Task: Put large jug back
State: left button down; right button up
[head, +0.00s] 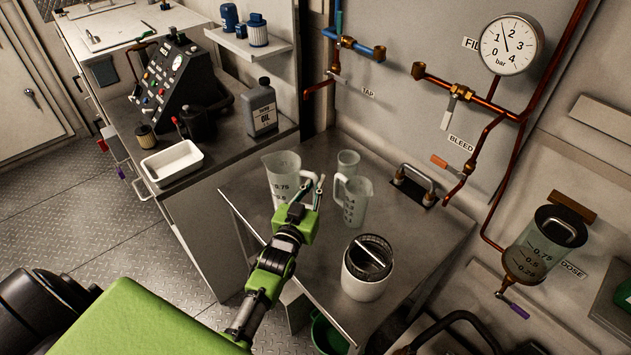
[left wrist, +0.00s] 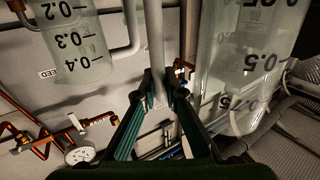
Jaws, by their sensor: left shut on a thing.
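The large jug (head: 283,172) is clear with dark graduations and stands upright at the back left of the metal table. My left gripper (head: 307,196) is at its right side, shut on its handle. In the left wrist view the fingers (left wrist: 158,88) close on the upright handle bar (left wrist: 155,40), with the large jug (left wrist: 245,65) on the right. The jug's base is partly hidden by my gripper, so I cannot tell whether it touches the table. My right gripper is not in view.
A smaller jug (head: 355,203) stands just right of my gripper, with a clear beaker (head: 347,164) behind it. A white pot (head: 364,278) stands nearer on the metal table (head: 318,262). Copper pipes with valves and a gauge (head: 510,45) line the wall. An oil bottle (head: 261,110) stands on the left counter.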

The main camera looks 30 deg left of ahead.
pick_arm(q)
jog(key=shift+f, duration=0.4)
jog(key=shift+f+b, duration=0.45)
jog(key=shift+b, duration=0.05)
jog(key=c, duration=2)
grip_release()
jog(key=shift+r, duration=0.1)
jog(key=s, duration=0.4)
jog(key=s+d, duration=0.1)
jog(key=s, duration=0.7)
jog(key=shift+d, duration=0.3)
